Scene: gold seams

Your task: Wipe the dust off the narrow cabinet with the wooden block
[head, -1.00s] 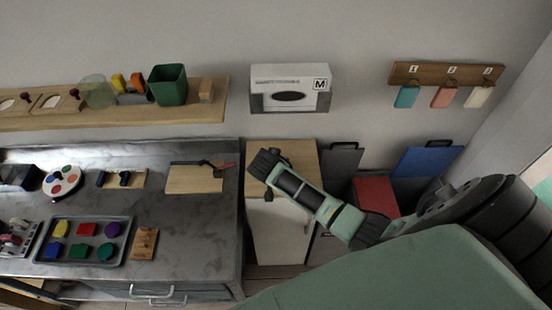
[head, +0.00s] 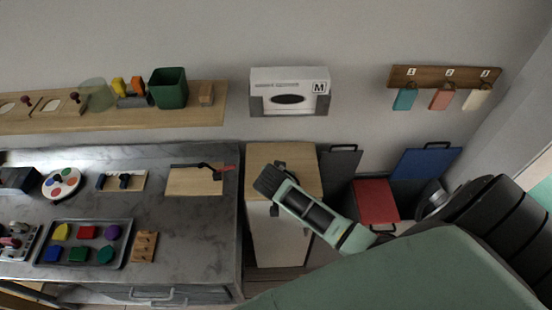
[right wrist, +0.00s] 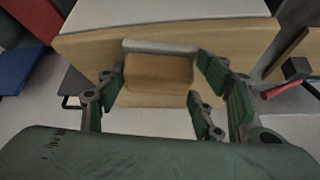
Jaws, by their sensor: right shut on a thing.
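The narrow cabinet (head: 310,173) has a wooden top and a pale front and stands right of the metal counter in the head view. Its wooden top (right wrist: 82,50) also shows in the right wrist view. My right gripper (head: 277,172) is over the cabinet top. In the wrist view, my right gripper (right wrist: 160,82) is shut on the wooden block (right wrist: 158,75), which has a grey strip along one edge. I cannot tell whether the block touches the top. In the head view the arm hides the block. I cannot make out dust. My left gripper is not in view.
The metal counter (head: 200,215) left of the cabinet holds a cutting board (head: 190,182) with a red-handled tool. A glove box (head: 290,77) hangs on the wall above.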

